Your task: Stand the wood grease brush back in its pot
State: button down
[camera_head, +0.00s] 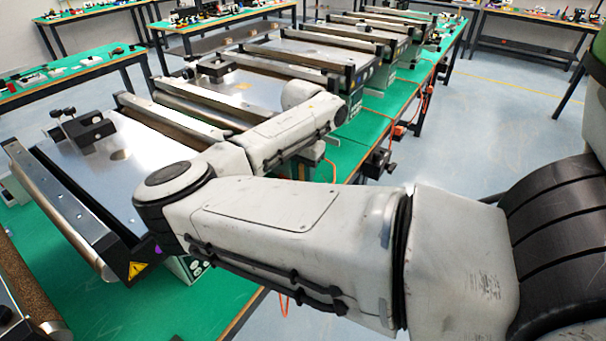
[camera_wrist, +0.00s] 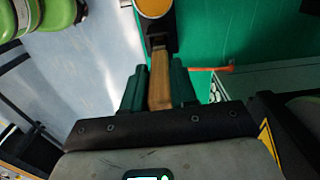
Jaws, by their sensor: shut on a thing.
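In the wrist view my gripper (camera_wrist: 159,74) has its two dark green fingers on either side of a wooden handle, and it is shut on the wood grease brush (camera_wrist: 160,84). The handle runs up the picture from between the fingers into a dark part. A round yellow-orange disc with a pale rim (camera_wrist: 154,8) shows at the top edge, cut off by the frame. I cannot tell whether this is the pot. In the camera_head view my arm hides the gripper and brush, and I can make out no pot there.
Several mini conveyors with metal beds (camera_head: 130,165) stand in a row on a green-topped bench (camera_head: 180,312). An orange item (camera_wrist: 214,70) lies right of the handle. More benches (camera_head: 65,75) stand behind. Open blue-grey floor (camera_head: 480,140) lies to the right.

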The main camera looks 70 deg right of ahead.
jog(key=shift+c, duration=1.2)
grip_release()
jog(key=shift+r+p, duration=1.3)
jog(key=shift+r, duration=2.7)
